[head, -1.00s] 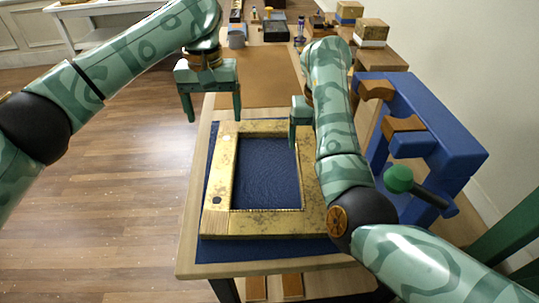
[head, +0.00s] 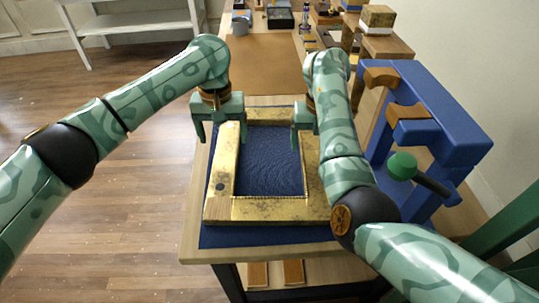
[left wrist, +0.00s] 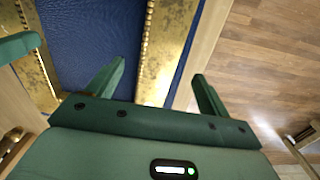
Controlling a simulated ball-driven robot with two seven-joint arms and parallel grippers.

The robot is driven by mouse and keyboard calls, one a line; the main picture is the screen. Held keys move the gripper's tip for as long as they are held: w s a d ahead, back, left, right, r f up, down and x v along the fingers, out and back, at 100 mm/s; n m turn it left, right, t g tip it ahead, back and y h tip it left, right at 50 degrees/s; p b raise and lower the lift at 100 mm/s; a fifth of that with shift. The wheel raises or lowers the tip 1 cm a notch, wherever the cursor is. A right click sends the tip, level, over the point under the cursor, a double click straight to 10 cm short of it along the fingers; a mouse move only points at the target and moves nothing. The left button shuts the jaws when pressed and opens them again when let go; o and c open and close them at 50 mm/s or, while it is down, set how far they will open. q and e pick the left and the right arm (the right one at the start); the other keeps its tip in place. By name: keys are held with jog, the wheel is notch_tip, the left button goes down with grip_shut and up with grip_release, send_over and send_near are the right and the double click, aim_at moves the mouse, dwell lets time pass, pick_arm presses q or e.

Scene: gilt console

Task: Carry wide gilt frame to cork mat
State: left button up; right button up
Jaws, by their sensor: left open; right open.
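The wide gilt frame (head: 222,207) lies flat on a dark blue cloth (head: 240,236) at the near end of the table. The brown cork mat (head: 262,70) lies bare farther back. My left gripper (head: 221,138) is open over the frame's left side. In the left wrist view the gilt side (left wrist: 162,45) runs between the spread fingers of this gripper (left wrist: 159,72); I cannot tell whether they touch it. My right gripper (head: 307,142) is open at the frame's right side. One finger shows inside the opening; my right arm hides the other finger and much of that side.
A blue stand (head: 440,130) with brown pads and a green-knobbed handle (head: 402,166) stands close on the right. Open floor lies left of the table.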

aim_at(226, 153)
pick_arm(q)
notch_tip(226, 153, down, 6)
pick_arm(e)
notch_tip(226, 153, down, 3)
jog(key=shift+r, duration=0.15)
pick_arm(q)
jog(key=c, duration=1.5)
pick_arm(e)
jog(key=c, duration=1.5)
pick_arm(q)
jog(key=shift+r, duration=0.1)
pick_arm(e)
jog(key=shift+r, duration=0.1)
